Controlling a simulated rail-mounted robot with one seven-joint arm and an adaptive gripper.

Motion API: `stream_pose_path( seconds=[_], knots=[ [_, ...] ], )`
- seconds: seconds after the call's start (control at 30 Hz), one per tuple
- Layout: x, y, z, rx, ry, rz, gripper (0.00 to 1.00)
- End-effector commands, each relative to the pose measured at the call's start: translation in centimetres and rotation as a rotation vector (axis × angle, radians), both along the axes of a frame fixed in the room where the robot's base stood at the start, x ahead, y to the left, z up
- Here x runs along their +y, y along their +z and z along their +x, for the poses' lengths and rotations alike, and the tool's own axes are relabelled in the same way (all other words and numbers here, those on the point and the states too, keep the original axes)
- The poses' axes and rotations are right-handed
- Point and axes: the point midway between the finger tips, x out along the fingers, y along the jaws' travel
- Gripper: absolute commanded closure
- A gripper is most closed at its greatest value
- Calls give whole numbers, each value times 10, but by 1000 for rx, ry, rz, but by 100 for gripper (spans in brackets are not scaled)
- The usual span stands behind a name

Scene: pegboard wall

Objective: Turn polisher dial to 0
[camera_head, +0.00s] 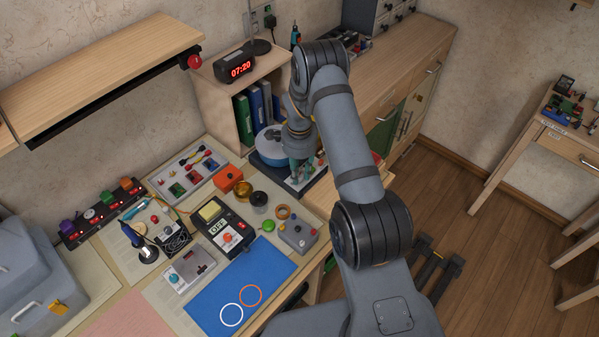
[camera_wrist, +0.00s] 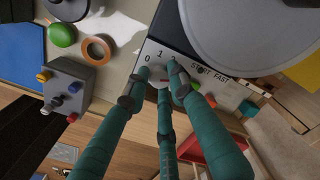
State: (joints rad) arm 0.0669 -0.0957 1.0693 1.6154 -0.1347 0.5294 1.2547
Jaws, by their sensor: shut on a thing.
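The polisher (camera_head: 272,147) stands at the back right of the bench, by the shelf unit. In the wrist view its large grey disc (camera_wrist: 250,28) fills the top right. Its light front panel shows the marks 0, 1 and "START FAST". The dial (camera_wrist: 164,82) is a small pale knob with a bit of red, just below the 0 and 1 marks. My gripper (camera_wrist: 162,77) has teal fingers closed around the dial, and the fingertips hide most of it. I cannot tell exactly where the dial points. In the head view my gripper (camera_head: 297,170) is partly hidden by my arm.
A grey box with coloured knobs (camera_head: 298,236), an orange ring (camera_head: 283,212) and a green button (camera_head: 268,226) lie left of the polisher. A black meter (camera_head: 224,231) is further left. The shelf unit (camera_head: 226,112) with binders and a clock stands close behind.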

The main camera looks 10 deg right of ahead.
Motion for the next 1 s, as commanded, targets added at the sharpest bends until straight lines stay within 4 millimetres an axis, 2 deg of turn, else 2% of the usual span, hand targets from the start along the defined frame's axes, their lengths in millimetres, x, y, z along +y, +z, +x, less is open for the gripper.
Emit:
stream_pose_path(
  seconds=[0.17, 0.57, 1.0],
  knots=[
    [0, 0, 0, 0, 0, 0, 100],
    [0, -2, 0, -1, 57, 0, 100],
    [0, -4, 1, -2, 403, 0, 100]
  ],
)
